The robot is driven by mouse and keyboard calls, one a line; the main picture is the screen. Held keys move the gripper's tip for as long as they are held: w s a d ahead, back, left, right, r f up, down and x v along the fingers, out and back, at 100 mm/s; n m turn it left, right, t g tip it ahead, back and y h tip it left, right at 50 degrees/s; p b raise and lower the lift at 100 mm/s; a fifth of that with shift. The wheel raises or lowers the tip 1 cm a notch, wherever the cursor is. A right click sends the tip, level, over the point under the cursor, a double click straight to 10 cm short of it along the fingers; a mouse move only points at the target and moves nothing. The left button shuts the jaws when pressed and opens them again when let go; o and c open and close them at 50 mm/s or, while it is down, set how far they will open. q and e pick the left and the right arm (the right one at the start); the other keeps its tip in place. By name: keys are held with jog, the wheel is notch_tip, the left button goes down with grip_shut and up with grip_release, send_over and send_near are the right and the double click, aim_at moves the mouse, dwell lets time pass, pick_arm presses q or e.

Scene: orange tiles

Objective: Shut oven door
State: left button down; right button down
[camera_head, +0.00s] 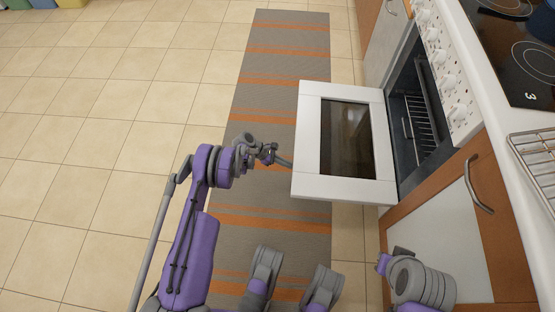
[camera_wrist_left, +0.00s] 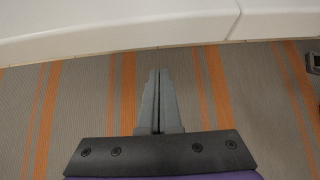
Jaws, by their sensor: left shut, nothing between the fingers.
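The oven door (camera_head: 308,140) is white with a dark glass window, and it hangs open, folded down out from the oven (camera_head: 420,105). The oven's dark inside shows a wire rack. My left gripper (camera_head: 288,163) is shut and empty, with its fingertips close to the door's outer left edge. Whether they touch it I cannot tell. In the left wrist view the shut fingers (camera_wrist_left: 159,90) point toward the white door edge (camera_wrist_left: 120,25), with the striped rug below. My right gripper's fingers are not visible; only part of that arm shows at the lower right.
A grey and orange striped rug (camera_head: 265,75) lies on beige tiles under the door. A wooden cabinet with a handle (camera_head: 478,185) stands beside the oven at lower right. A stove top (camera_head: 520,55) and wire rack (camera_head: 540,155) are above.

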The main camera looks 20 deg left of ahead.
pick_arm(q)
jog(key=r, duration=0.3)
jog(key=shift+w+d+r+b, duration=0.15)
jog(key=shift+d+r+b, duration=0.05)
jog(key=shift+d+b, duration=0.2)
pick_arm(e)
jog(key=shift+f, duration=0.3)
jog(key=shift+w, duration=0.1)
